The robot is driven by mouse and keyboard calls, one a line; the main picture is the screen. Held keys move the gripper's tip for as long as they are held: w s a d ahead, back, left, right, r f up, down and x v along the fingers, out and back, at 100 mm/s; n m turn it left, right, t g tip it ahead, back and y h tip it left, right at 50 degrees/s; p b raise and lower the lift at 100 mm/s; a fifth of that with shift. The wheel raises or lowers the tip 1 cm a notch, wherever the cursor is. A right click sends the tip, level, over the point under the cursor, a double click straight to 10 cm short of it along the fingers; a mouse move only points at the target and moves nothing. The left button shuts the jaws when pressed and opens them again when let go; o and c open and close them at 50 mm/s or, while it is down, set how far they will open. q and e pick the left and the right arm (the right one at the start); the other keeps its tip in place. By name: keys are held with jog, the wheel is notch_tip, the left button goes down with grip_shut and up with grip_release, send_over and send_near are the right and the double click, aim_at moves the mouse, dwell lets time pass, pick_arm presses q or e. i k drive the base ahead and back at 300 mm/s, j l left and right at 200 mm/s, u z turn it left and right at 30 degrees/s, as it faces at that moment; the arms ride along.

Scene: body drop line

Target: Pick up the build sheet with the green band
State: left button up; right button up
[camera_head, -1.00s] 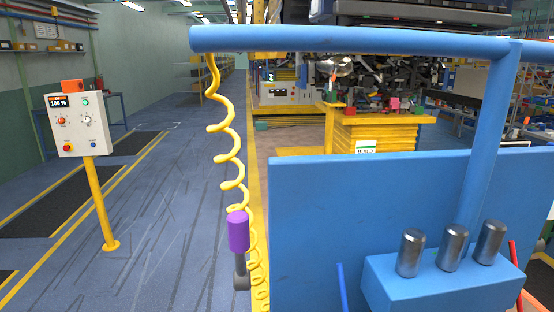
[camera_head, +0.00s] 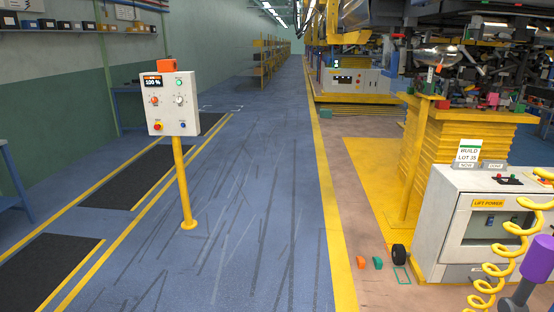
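The build sheet (camera_head: 469,150) is a white card with a green band along its top and the printed words "BUILD LOT 35". It stands upright at the right, above the back of a white cabinet (camera_head: 455,204) marked "LIFT POWER". Small grey plates reading "NOW" (camera_head: 466,165) and "DONE" (camera_head: 495,166) sit at its foot. Neither of my grippers shows in this view.
A yellow coiled cord (camera_head: 490,285) and a purple-handled tool (camera_head: 537,260) hang at the lower right, before the cabinet. A control box on a yellow post (camera_head: 180,180) stands left. The blue aisle is clear.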

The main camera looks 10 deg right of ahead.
aim_at(469, 151)
jog(key=i+j, duration=0.2)
jog(key=i, duration=0.2)
jog(key=i+j+z, duration=0.1)
jog(key=i, duration=0.3)
jog(key=i+j, duration=0.35)
jog(key=i+l+z, duration=0.15)
jog(key=i+z, duration=0.6)
jog(key=i+j+z, duration=0.15)
jog(key=i+z, duration=0.25)
jog(key=i+j+z, duration=0.25)
jog(key=i+z, duration=0.15)
jog(key=i+l+z, duration=0.15)
jog(key=z, duration=0.25)
jog(key=i+z, duration=0.9)
jog(key=z, duration=0.25)
jog(key=i+l, duration=0.1)
jog(key=i, duration=0.95)
jog(key=i+l+u, duration=0.1)
jog(key=i+u, duration=0.2)
jog(key=u, duration=0.15)
jog(key=i+l+u, duration=0.25)
jog(key=u, duration=0.2)
jog(key=i+l+u, duration=0.3)
jog(key=u, duration=0.15)
jog(key=i+l+u, duration=0.2)
jog(key=l+u, duration=0.25)
jog(key=i+l+u, duration=0.1)
jog(key=l+u, duration=0.35)
